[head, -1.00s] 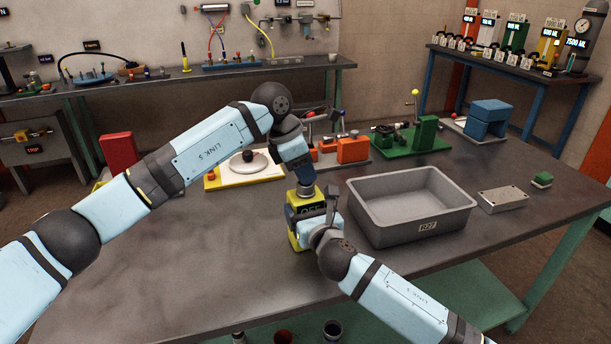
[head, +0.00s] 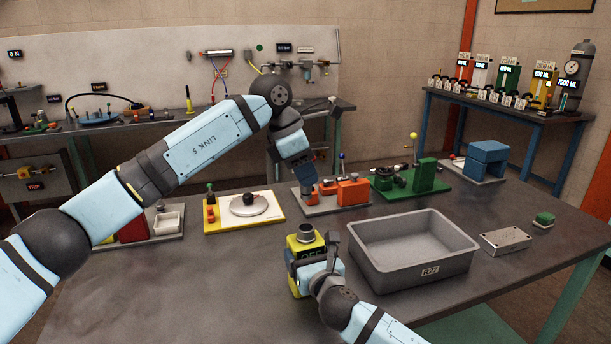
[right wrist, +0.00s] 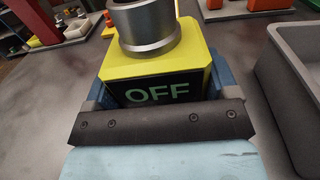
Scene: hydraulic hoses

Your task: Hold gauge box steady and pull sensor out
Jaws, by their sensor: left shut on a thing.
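The gauge box (head: 300,282) is yellow with a dark display reading OFF, and stands upright on the table left of the grey bin. A metal collar (head: 306,232) tops it. My right gripper (head: 312,268) is shut around the box; the right wrist view shows the gauge box (right wrist: 192,62) between its blue fingers and the collar (right wrist: 147,28) above. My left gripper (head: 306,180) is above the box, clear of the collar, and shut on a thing. The sensor cannot be made out clearly between its fingers, against the orange fixture behind.
The grey bin (head: 360,262) stands close right of the box. A metal block (head: 505,241) and green button (head: 543,219) lie farther right. Fixtures with orange blocks (head: 353,191), green parts (head: 427,174) and a white disc (head: 250,206) line the back. The left front table is clear.

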